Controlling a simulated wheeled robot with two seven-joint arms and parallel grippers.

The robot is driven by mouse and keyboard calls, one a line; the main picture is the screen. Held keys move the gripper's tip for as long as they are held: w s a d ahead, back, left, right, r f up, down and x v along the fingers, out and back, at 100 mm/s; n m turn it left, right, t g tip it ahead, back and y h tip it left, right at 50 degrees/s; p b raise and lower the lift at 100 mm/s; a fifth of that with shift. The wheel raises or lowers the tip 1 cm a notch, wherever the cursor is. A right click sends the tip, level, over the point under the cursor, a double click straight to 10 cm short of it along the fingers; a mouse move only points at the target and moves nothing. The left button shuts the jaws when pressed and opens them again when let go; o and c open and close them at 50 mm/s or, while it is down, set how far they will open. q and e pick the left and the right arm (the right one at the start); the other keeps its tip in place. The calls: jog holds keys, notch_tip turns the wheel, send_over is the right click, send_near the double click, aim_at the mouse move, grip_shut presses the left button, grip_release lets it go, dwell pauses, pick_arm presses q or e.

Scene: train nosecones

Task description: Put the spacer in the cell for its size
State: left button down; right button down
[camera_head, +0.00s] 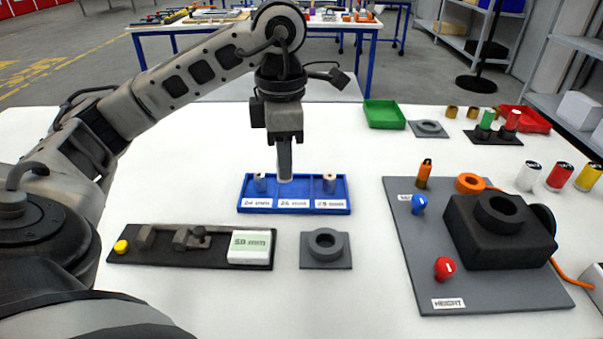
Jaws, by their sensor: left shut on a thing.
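A blue tray (294,210) with three labelled cells lies in the middle of the white table. A small metal spacer (260,182) stands in its left cell and another spacer (329,183) in its right cell. My left gripper (285,178) points straight down at the middle cell, with its fingertips at about the height of the tray's back wall. It is shut on a spacer, which the fingers almost wholly hide. I cannot tell whether that spacer touches the cell floor. My right gripper is not in view.
A black gauge rail (190,258) with a white display and a grey ring block (325,249) lie in front of the tray. A grey height station (400,247) with a black block is at right. A green tray (384,114) stands behind.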

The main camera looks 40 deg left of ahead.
pick_arm(q)
jog(key=w+a+f, duration=0.2)
jog(key=w, duration=0.1)
jog(key=w+a+f+p, duration=0.1)
jog(key=w+a+f, duration=0.1)
jog(key=f, duration=0.1)
jog(key=w+a+f, duration=0.2)
jog(key=w+f, duration=0.1)
jog(key=shift+w+p, duration=0.3)
jog(key=shift+w+a+f, duration=0.25)
jog(key=shift+w+f, duration=0.05)
jog(key=shift+f, duration=0.15)
notch_tip(320, 180, down, 3)
jog(key=shift+p, duration=0.45)
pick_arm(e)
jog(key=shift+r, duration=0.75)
pick_arm(q)
jog(key=shift+f, duration=0.1)
jog(key=shift+f, duration=0.15)
jog(key=c, duration=1.4)
grip_release()
jog(key=shift+o, duration=0.8)
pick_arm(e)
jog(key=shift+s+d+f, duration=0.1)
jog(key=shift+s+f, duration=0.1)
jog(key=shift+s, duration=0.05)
